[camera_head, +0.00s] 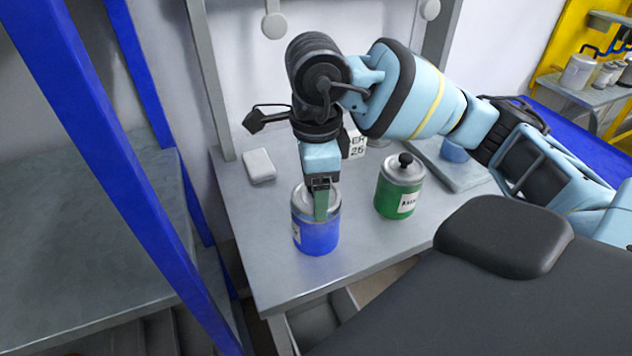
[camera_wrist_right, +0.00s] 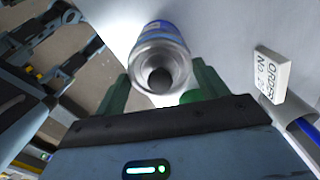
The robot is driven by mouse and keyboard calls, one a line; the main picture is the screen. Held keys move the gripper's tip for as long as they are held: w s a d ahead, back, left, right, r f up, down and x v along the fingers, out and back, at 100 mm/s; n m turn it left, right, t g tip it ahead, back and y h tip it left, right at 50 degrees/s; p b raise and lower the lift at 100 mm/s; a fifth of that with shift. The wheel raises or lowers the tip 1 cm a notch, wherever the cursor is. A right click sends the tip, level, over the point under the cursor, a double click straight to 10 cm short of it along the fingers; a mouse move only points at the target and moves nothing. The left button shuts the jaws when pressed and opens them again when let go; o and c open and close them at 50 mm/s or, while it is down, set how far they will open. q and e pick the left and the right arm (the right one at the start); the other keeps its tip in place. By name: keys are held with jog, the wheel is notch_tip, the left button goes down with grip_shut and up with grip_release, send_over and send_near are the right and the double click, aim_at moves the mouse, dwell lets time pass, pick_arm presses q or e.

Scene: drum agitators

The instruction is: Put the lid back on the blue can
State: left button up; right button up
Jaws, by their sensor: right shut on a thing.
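The blue can (camera_head: 321,240) stands upright near the front left of the grey table, with a silver top (camera_head: 301,203). My right gripper (camera_head: 321,212) points down over it, its green fingers in front of the silver top. In the right wrist view, the round silver lid (camera_wrist_right: 146,60) with its dark knob (camera_wrist_right: 160,79) sits between the fingers, with the blue can (camera_wrist_right: 155,27) behind it. The gripper is shut on the lid, apparently at its knob. I cannot tell whether a small gap separates lid and can. My left gripper is out of view.
A green can (camera_head: 388,196) with a black-knobbed lid stands to the right, close by. A white block (camera_head: 259,165) lies at the back left and a lettered white block (camera_head: 354,143) stands behind. A blue cup (camera_head: 453,151) stands on a grey board. A blue post (camera_head: 120,150) rises at left.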

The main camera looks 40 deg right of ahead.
dwell(0.4)
jog(key=o, duration=1)
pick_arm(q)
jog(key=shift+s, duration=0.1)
pick_arm(e)
jog(key=shift+o, duration=0.2)
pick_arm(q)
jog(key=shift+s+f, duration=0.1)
pick_arm(e)
jog(key=shift+o, duration=0.2)
jog(key=shift+r, duration=0.1)
jog(key=shift+r+p, duration=1.65)
jog(key=shift+r, duration=1.8)
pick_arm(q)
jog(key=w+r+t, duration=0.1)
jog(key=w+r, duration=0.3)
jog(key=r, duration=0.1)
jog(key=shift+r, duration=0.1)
pick_arm(e)
jog(key=shift+f, duration=0.1)
